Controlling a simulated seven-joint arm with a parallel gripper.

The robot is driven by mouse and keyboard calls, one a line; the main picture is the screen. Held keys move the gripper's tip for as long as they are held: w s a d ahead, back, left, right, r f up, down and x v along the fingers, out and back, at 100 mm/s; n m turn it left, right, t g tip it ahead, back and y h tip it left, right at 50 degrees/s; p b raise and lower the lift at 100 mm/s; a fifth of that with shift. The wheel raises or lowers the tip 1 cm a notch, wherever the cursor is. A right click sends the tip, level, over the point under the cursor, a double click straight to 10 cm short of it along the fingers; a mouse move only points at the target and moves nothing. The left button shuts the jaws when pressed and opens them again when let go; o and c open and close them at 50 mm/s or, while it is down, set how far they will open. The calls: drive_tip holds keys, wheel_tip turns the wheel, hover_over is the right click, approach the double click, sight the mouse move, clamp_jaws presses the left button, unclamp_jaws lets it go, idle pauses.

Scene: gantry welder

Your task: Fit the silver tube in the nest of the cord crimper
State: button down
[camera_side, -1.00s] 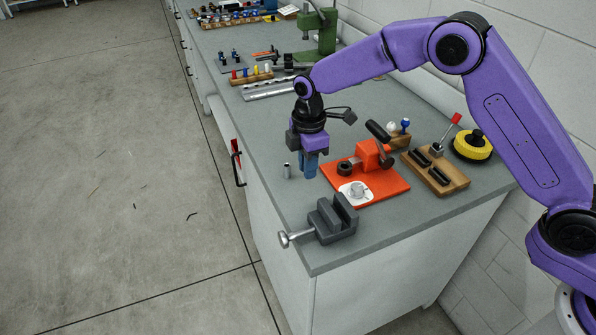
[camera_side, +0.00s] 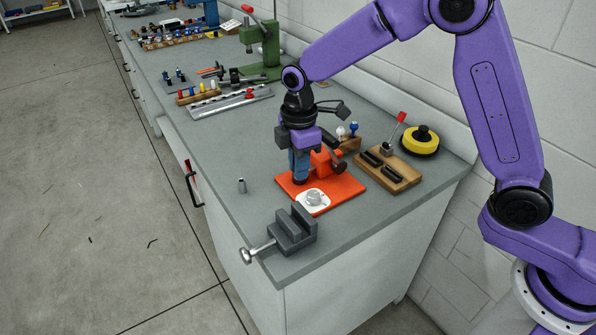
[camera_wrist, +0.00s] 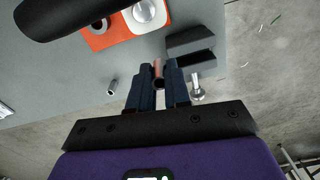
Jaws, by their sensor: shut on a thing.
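A short silver tube (camera_side: 241,186) stands upright on the grey bench, left of the orange device; it also shows in the wrist view (camera_wrist: 112,87). What seems to be the crimper has an orange base (camera_side: 347,189), an orange block (camera_side: 322,161) and a black-handled lever. In the wrist view the base (camera_wrist: 98,40) carries a dark-holed ring (camera_wrist: 98,26) and a white pad with a silver round part (camera_wrist: 144,11). My gripper (camera_wrist: 158,82) is shut on a copper-coloured tube-like piece (camera_wrist: 157,69), apart from the silver tube. In the side view my gripper (camera_side: 299,179) hides part of the base.
A dark grey vice (camera_side: 292,231) stands at the front bench edge. A wooden block with black slots (camera_side: 388,171) and a yellow reel (camera_side: 420,141) lie to the right. Racks and a green press (camera_side: 262,48) are farther back. Bench left of the silver tube is narrow.

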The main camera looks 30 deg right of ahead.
drive_tip(key=w+d+f+m, duration=0.35)
drive_tip(key=w+d, duration=0.25)
drive_tip(key=w, duration=0.3)
drive_tip(key=shift+m, duration=0.45)
drive_tip(key=shift+w+d+f, duration=0.15)
drive_tip(key=shift+f, duration=2.3)
drive_tip(key=shift+f, duration=0.3)
idle(0.4)
drive_tip(key=shift+r, duration=0.25)
idle(0.3)
drive_tip(key=c, duration=1)
unclamp_jaws()
